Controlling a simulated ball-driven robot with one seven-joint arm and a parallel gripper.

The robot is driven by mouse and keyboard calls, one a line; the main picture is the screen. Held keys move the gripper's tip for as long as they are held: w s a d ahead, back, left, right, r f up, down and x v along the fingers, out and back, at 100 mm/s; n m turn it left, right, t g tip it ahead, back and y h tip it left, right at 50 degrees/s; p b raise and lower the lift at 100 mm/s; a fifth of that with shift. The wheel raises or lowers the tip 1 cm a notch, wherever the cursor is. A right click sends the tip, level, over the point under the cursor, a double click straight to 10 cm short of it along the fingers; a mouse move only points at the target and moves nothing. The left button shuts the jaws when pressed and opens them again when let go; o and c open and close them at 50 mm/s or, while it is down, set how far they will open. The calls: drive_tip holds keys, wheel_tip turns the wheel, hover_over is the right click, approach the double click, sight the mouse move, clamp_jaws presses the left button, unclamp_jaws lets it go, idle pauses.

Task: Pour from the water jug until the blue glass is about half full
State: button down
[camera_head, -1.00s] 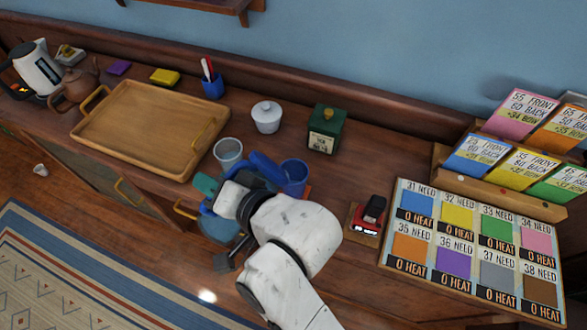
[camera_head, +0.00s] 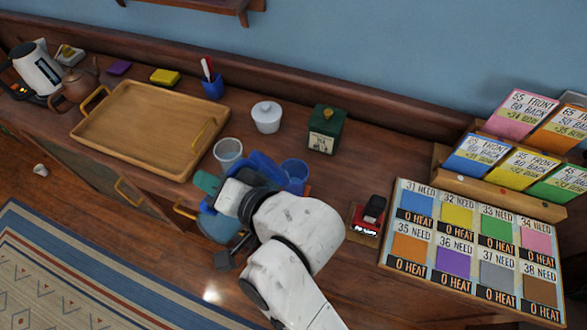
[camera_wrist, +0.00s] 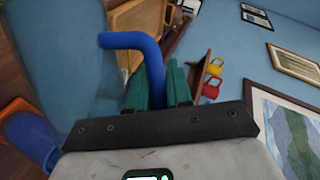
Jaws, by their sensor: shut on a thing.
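The water jug (camera_head: 218,229) is translucent blue with a solid blue handle (camera_wrist: 150,58). My gripper (camera_wrist: 158,82) has its teal fingers shut on that handle and holds the jug beside the counter's front edge. The jug's body (camera_wrist: 65,60) fills the left of the wrist view, tilted in the picture. The blue glass (camera_head: 296,174) stands upright on an orange coaster, just right of my gripper; it also shows in the wrist view (camera_wrist: 30,138). A blue part of the jug overlaps its left side in the head view. The water level in the glass is hidden.
A clear cup (camera_head: 228,152) stands close behind my gripper. A wooden tray (camera_head: 150,118) lies left of it. A red-black device (camera_head: 368,214) and card board (camera_head: 476,245) lie right.

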sight(197, 220)
drive_tip(key=shift+w+d+r+p, duration=0.2)
drive_tip(key=shift+r+p, duration=0.1)
drive_tip(key=shift+r, duration=0.15)
idle(1.5)
drive_tip(key=f, duration=0.1)
drive_tip(key=s+a+f+n+h+b, duration=0.1)
drive_tip(key=f, duration=0.1)
drive_tip(key=f+n+b, duration=0.1)
drive_tip(key=f, duration=0.1)
drive_tip(key=shift+s+a+t, duration=0.25)
drive_tip(key=shift+a+t, duration=0.15)
drive_tip(key=shift+s+a+f+n+t+h+b, duration=0.3)
drive_tip(key=shift+s+a+f+n+t+h, duration=0.2)
drive_tip(key=shift+s+a+f+n+h, duration=0.5)
drive_tip(key=shift+s+a+f+n+t+b, duration=0.25)
drive_tip(key=shift+a+f+n+t+b, duration=0.25)
drive_tip(key=shift+f+n+b, duration=0.3)
drive_tip(key=r+n+h, duration=0.1)
drive_tip(key=a+r+n+t+h, duration=0.1)
drive_tip(key=shift+s+n, duration=0.3)
drive_tip(key=shift+s, duration=0.1)
